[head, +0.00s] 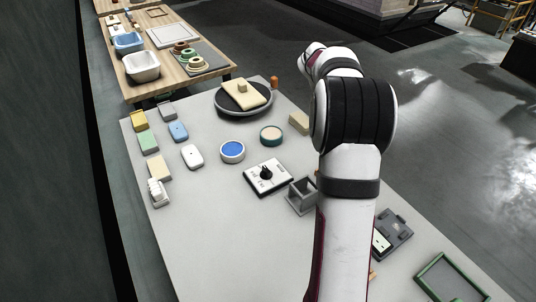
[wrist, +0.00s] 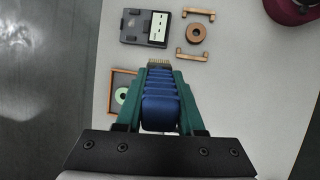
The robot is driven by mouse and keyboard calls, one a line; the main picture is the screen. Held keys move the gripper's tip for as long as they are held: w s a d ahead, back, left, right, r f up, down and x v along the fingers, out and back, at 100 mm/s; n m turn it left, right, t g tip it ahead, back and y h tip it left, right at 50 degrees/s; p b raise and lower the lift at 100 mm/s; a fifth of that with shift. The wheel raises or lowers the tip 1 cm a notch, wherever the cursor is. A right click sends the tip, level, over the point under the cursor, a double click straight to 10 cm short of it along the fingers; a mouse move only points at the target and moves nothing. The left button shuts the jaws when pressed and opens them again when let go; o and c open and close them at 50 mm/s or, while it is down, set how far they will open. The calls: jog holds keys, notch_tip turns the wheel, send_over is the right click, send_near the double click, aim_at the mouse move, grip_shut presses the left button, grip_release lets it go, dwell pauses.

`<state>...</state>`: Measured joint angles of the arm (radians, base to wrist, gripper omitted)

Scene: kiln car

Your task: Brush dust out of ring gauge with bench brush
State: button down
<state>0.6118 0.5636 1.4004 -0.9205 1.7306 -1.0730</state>
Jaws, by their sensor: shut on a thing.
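My gripper (wrist: 160,107) has green fingers and is shut on the blue ribbed handle of the bench brush (wrist: 160,112). The brush's pale bristles (wrist: 159,63) point away from the gripper, toward the top of the wrist view. A copper-coloured ring (wrist: 196,33) lies flat on the table beyond the bristles, to the right, apart from them. A pale green ring (wrist: 121,96) is inside a shallow framed tray (wrist: 124,76) left of the brush, partly hidden by a finger. I cannot tell for sure which ring is the gauge. In the head view my arm hides the gripper and brush.
Two copper-coloured brackets (wrist: 198,14) (wrist: 191,56) flank the copper ring. A dark device (wrist: 145,28) lies to its left; it shows in the head view (head: 397,226). A grey square holder (head: 301,196) and dial box (head: 268,177) stand left of my arm. The table's near left is clear.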

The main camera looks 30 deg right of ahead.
jog(key=s+d+f, duration=0.3)
jog(key=s+d, duration=0.8)
jog(key=shift+d+f, duration=0.2)
jog(key=shift+s+f, duration=0.1)
jog(key=shift+f, duration=2.5)
jog(key=shift+a, duration=0.35)
jog(key=shift+f, duration=0.6)
